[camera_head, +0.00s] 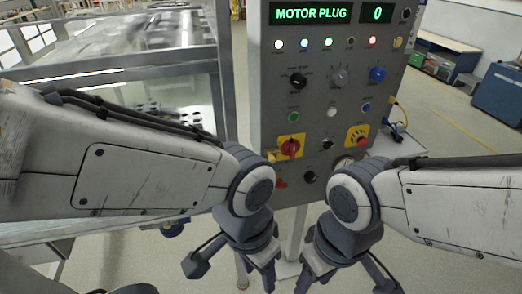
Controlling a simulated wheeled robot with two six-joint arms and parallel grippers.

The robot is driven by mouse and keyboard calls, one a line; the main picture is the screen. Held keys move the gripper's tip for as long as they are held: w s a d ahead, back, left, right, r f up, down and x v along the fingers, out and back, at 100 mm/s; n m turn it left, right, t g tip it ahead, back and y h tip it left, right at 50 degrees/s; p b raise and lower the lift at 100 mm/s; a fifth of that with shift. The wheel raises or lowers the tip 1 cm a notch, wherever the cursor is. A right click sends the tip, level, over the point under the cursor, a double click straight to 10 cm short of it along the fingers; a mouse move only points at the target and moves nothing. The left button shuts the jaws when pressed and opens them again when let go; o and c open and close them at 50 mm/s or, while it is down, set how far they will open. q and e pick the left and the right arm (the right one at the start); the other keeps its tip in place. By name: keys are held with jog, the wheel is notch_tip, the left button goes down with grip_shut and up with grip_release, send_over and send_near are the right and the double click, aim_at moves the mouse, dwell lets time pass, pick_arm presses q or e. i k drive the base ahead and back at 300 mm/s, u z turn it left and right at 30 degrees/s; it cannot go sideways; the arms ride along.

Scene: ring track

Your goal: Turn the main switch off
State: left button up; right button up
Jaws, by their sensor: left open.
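A grey control panel (322,110) stands upright in front of me. A red rotary switch on a yellow plate (290,147), which looks like the main switch, sits at its lower left. I cannot read its position. My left gripper (232,272) hangs below the panel's lower left, open, fingers pointing down, apart from the switch. My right gripper (345,280) hangs below the panel's lower right, its fingers spread and empty. Both arms' wrists hide part of the panel's lower edge.
The panel's display reads "MOTOR PLUG" and "0" (376,13). Several lamps, knobs and buttons fill the panel. A metal-framed machine (226,70) stands at left. Open floor (440,110) lies at right.

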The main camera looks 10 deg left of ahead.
aim_at(289, 148)
jog(key=u, duration=0.5)
jog(key=k, duration=1.1)
jog(key=z, duration=0.5)
jog(key=i, duration=0.75)
jog(key=z, duration=0.85)
